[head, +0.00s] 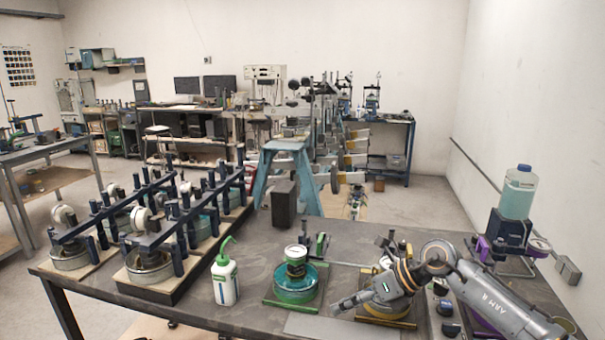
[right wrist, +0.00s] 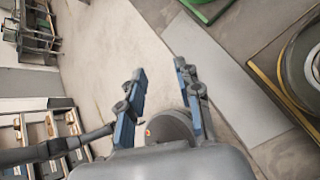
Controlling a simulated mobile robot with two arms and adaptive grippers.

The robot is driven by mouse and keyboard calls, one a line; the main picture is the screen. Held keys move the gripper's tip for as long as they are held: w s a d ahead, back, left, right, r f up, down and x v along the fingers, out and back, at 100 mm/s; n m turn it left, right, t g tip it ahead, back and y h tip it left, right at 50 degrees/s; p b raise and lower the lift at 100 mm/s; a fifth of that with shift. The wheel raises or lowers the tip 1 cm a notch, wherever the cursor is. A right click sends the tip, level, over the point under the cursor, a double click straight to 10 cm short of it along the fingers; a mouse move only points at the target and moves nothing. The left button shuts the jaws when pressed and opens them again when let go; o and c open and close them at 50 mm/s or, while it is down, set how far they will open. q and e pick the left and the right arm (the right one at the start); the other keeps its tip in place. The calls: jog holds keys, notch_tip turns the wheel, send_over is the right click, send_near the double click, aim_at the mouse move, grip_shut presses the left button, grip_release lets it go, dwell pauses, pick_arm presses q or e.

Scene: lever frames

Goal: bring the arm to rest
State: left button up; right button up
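My right arm (head: 490,288) comes in from the lower right in the head view and reaches left over the front of the dark table. My right gripper (head: 350,302) is over the table's front edge area, beside a pale flat sheet. In the right wrist view my right gripper (right wrist: 160,76) has its two blue-padded fingers apart. A grey round shape shows behind the fingers, and I cannot tell what it is. Nothing is seen held. My left arm and gripper are not in view.
The dark table (head: 262,262) carries a green-based round dish (head: 295,285), a white bottle with green spout (head: 225,280), several lever frames at left and a purple-footed stand with a blue-capped jar (head: 518,193) at right. A yellow-edged base lies under my right arm.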

jog(key=s+a+r+m+t+y, duration=0.4)
jog(key=a+r+m+t+y, duration=0.5)
jog(key=m, duration=0.3)
jog(key=d+f+m+t+h, duration=0.3)
jog(key=d+m+t+h, duration=0.15)
jog(key=m+h, duration=0.35)
jog(key=d+f+m+t+h, duration=0.3)
jog(key=d+m+h, duration=0.3)
jog(key=m, duration=0.4)
jog(key=s+d+f+m+g+h, duration=0.45)
jog(key=s+d+f+m, duration=0.2)
jog(key=f, duration=0.25)
jog(key=s+d+f+m+g, duration=0.15)
jog(key=s+f+g, duration=0.25)
jog(key=s, duration=0.4)
jog(key=s+f+m+g, duration=0.3)
jog(key=s+f, duration=0.1)
jog(key=s, duration=0.5)
jog(key=s+d+f+m+g, duration=0.1)
jog(key=s+f+m+g, duration=0.1)
jog(key=s+f+g, duration=0.45)
jog(key=s+f+t, duration=0.1)
jog(key=s+f, duration=0.2)
jog(key=f, duration=2.1)
jog(key=s+d+f+g, duration=0.1)
jog(key=s+d+f, duration=0.2)
jog(key=s+f, duration=1.3)
jog(key=shift+s+f+n, duration=0.3)
jog(key=shift+s, duration=0.3)
